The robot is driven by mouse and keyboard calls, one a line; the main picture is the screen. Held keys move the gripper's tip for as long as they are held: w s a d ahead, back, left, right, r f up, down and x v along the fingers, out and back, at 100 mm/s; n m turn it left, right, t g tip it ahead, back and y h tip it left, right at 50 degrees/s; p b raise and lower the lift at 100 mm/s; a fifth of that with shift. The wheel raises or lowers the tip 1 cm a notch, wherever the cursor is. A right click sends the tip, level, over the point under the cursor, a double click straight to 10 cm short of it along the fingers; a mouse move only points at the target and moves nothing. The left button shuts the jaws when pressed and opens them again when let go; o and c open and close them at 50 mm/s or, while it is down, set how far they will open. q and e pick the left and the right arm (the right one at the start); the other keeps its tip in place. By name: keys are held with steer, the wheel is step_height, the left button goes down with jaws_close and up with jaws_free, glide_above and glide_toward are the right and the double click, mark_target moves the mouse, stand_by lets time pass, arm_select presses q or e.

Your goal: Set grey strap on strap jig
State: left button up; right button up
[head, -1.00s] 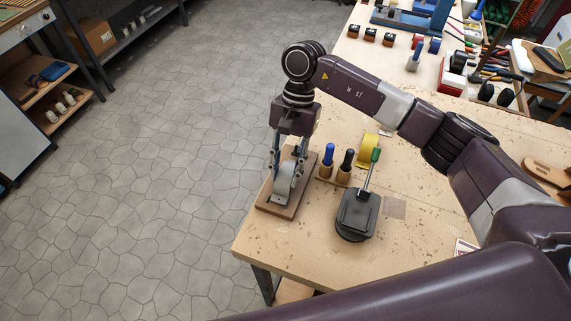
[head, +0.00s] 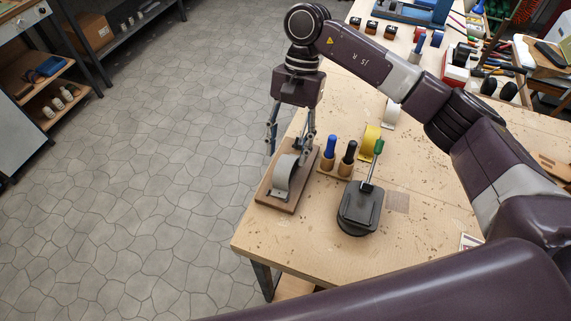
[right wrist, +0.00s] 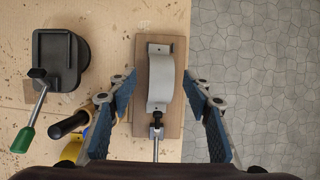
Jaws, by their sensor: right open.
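The grey strap (head: 283,178) lies arched over the strap jig, a brown wooden board (head: 300,199) at the near left corner of the bench. In the right wrist view the strap (right wrist: 161,78) runs lengthwise along the board (right wrist: 175,28), with a dark-knobbed metal clamp (right wrist: 156,131) at its lower end. My right gripper (head: 289,156) is open and empty above the jig. In the right wrist view its fingers (right wrist: 160,86) stand apart on both sides of the strap, not touching it. My left gripper is out of view.
Blue-handled (head: 330,147) and black-handled (head: 348,156) tools stand in a wooden block right of the jig. A black press with a green-tipped lever (head: 359,209) stands nearby. Yellow (head: 370,140) and white (head: 390,115) straps stand behind. The bench edge lies close left of the jig.

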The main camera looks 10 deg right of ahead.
steer(key=b+v, duration=0.2)
steer(key=v, duration=0.5)
steer(key=shift+r, duration=0.3)
